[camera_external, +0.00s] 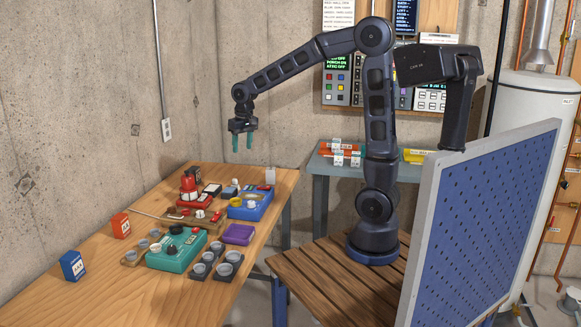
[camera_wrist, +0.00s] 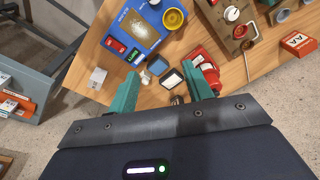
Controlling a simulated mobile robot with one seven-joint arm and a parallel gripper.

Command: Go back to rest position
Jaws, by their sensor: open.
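My gripper (camera_external: 243,141) hangs from my raised, bent arm, fingers pointing down, high above the far part of the wooden table. Its two teal fingers are apart with nothing between them. In the wrist view the open fingers of my gripper (camera_wrist: 160,90) show over the far table edge. The wooden table (camera_external: 115,297) carries several devices and stays well below the fingers. My gripper touches nothing.
A blue device (camera_external: 250,205), a red device (camera_external: 190,190), a green box (camera_external: 176,250) and a purple box (camera_external: 238,234) stand on the table. A blue pegboard panel (camera_external: 490,215) stands at right. A grey-blue bench (camera_external: 320,170) is behind. Air around my gripper is clear.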

